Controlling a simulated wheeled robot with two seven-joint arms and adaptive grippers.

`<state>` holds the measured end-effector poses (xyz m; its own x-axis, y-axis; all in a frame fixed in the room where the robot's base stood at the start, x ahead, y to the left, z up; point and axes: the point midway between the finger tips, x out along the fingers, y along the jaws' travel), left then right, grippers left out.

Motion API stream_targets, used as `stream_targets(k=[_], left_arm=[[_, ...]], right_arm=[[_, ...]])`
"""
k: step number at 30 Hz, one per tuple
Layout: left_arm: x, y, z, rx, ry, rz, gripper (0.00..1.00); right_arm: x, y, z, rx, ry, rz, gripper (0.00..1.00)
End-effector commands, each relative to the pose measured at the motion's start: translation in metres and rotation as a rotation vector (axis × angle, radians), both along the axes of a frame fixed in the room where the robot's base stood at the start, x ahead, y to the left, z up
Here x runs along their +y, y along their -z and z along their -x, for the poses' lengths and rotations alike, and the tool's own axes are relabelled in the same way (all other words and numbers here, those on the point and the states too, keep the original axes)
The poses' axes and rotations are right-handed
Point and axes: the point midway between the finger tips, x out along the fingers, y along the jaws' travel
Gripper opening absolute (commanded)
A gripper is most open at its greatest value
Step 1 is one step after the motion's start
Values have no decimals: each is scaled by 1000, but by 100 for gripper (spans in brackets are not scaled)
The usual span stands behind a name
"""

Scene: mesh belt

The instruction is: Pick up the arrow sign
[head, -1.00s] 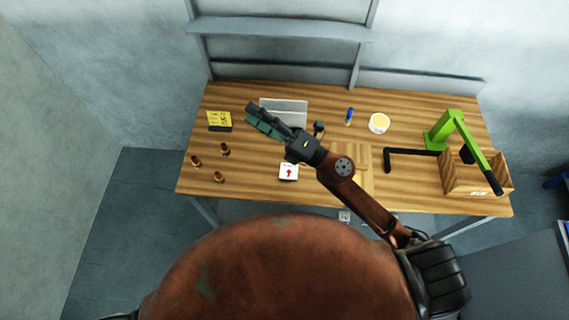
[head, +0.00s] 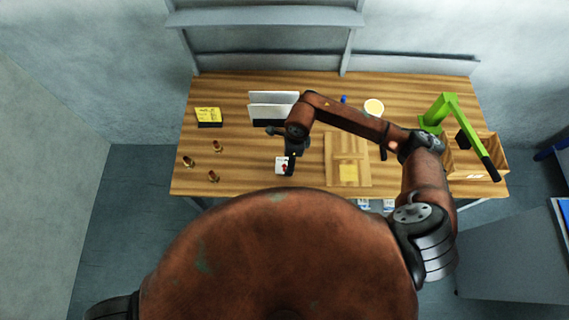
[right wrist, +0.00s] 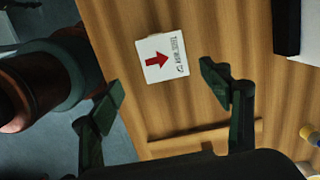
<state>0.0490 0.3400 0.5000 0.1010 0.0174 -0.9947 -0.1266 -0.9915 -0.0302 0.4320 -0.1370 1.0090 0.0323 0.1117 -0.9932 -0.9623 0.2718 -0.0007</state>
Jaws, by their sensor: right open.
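The arrow sign (head: 280,164) is a small white card with a red arrow, near the table's front edge in the head view. It is partly hidden there by my right gripper (head: 290,165). In the right wrist view the sign (right wrist: 162,57) lies flat on the wood, its arrow and small dark print showing. My right gripper (right wrist: 163,94) is open and empty, its two green fingers spread wide. The sign appears beyond the fingertips, roughly centred between them, with nothing in the grip. My left gripper is not in view.
A white upright panel (head: 272,104) stands behind the sign. A wooden board (head: 346,148) lies to its right. Several small brown pieces (head: 217,146) and a yellow note block (head: 208,115) are at the left. A green lever stand (head: 438,114) and wooden box (head: 490,147) are at the right.

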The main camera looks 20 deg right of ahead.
Motion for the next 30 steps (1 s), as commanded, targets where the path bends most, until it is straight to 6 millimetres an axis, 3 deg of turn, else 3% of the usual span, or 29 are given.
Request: stream_targets(k=[7, 12, 20, 30], left_arm=[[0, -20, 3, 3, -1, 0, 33], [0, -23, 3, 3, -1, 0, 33], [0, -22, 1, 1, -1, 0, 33], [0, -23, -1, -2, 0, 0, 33]], right_arm=[[7, 29, -8, 3, 3, -4, 71], [8, 48, -9, 1, 3, -4, 71], [8, 52, -9, -1, 4, -4, 71], [8, 52, -9, -1, 5, -4, 49]])
